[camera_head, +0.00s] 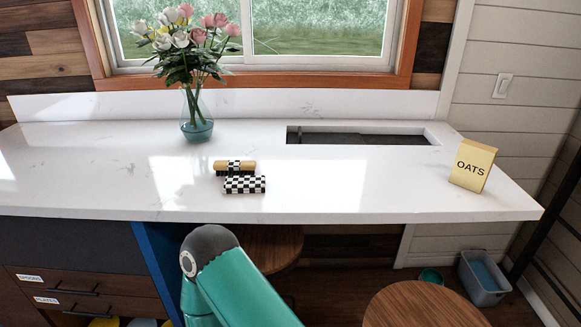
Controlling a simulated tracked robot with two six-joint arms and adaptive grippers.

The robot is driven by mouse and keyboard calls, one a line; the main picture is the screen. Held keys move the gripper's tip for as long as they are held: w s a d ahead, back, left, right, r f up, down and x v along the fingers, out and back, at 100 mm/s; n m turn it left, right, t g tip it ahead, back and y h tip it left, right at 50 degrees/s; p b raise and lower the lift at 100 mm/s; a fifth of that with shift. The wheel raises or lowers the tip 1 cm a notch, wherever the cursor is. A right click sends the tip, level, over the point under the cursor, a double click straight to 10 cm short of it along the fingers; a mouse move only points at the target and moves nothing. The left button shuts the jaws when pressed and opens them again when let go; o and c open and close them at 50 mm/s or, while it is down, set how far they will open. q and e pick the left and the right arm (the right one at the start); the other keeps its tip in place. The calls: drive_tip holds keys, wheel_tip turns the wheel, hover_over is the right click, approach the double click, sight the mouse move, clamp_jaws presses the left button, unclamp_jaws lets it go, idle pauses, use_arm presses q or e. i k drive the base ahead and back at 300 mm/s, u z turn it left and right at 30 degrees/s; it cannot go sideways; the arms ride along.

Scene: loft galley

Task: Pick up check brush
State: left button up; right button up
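A black-and-white checked block, which looks like the check brush (244,184), lies on the white counter (330,190) left of centre, near the front edge. Bristles are not clear on either. A green link of my arm shows at the bottom, below the counter's front edge. Neither of my grippers is in view.
A glass vase (196,112) of flowers stands behind the blocks, to the left. A sink opening (362,139) is at the back right. A yellow oats box (473,165) stands at the right end. Round wooden stools (422,306) are below the counter.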

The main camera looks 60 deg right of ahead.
sight(224, 167)
drive_tip(key=u, duration=1.2)
drive_tip(key=i, duration=0.1)
drive_tip(key=z, duration=2.45)
drive_tip(key=i, duration=0.55)
drive_tip(key=u, duration=0.2)
drive_tip(key=k, duration=0.55)
drive_tip(key=u, duration=5.6)
drive_tip(key=k, duration=0.4)
drive_tip(key=z, duration=5.7)
